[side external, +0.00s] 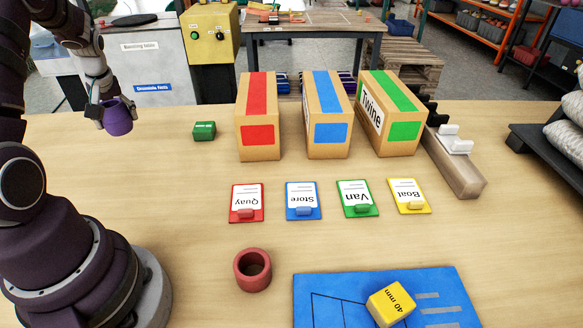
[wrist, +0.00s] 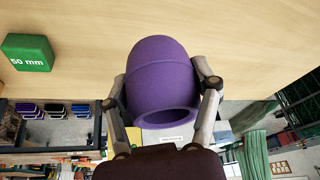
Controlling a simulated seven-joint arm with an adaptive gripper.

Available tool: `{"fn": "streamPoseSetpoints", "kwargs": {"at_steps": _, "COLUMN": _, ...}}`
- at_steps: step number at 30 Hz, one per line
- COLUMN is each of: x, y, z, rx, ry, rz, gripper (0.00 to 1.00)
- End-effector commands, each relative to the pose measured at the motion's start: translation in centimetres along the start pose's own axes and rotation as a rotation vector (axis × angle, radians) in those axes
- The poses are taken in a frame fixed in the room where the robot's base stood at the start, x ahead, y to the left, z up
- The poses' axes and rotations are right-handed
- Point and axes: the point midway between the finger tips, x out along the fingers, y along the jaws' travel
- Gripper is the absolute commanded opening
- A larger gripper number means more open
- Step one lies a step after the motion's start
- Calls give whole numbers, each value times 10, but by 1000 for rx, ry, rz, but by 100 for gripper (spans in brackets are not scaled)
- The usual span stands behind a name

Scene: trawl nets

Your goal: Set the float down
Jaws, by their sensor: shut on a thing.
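The float is a purple hollow cylinder with a rounded end. In the side view the float (side external: 118,119) is held above the far left part of the table. My gripper (side external: 114,108) has its fingers closed on the sides of it. In the wrist view the float (wrist: 162,75) sits between the two fingers of my gripper (wrist: 165,95), with its open end towards the palm. Beneath it the wooden table (side external: 160,190) looks bare, and a gap between float and table seems to show, though its height is hard to tell.
A green block (side external: 204,131), marked 50 mm in the wrist view (wrist: 28,52), stands right of the float. Three boxes (side external: 258,140) stand further right. Several coloured cards (side external: 247,203), a red ring (side external: 239,275) and a yellow block (side external: 390,304) on a blue mat (side external: 455,290) lie nearer.

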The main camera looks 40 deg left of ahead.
Motion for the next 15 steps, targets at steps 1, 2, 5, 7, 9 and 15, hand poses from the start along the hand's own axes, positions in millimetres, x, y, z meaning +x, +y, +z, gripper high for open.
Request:
{"fn": "streamPoseSetpoints", "kwargs": {"at_steps": 1, "x": 11, "y": -3, "z": 3, "rx": 2, "ry": -5, "rz": -2, "gripper": 28}}
{"fn": "streamPoseSetpoints", "kwargs": {"at_steps": 2, "x": 18, "y": -3, "z": 6, "rx": 2, "ry": -6, "rz": -2, "gripper": 28}}
{"fn": "streamPoseSetpoints", "kwargs": {"at_steps": 5, "x": 34, "y": -2, "z": 12, "rx": 3, "ry": -5, "rz": -1, "gripper": 28}}
{"fn": "streamPoseSetpoints", "kwargs": {"at_steps": 7, "x": 46, "y": -1, "z": 18, "rx": 4, "ry": -6, "rz": -1, "gripper": 28}}
{"fn": "streamPoseSetpoints", "kwargs": {"at_steps": 9, "x": 60, "y": -1, "z": 24, "rx": 3, "ry": -5, "rz": -2, "gripper": 28}}
{"fn": "streamPoseSetpoints", "kwargs": {"at_steps": 15, "x": 72, "y": 0, "z": 28, "rx": 1, "ry": 0, "rz": 1, "gripper": 28}}
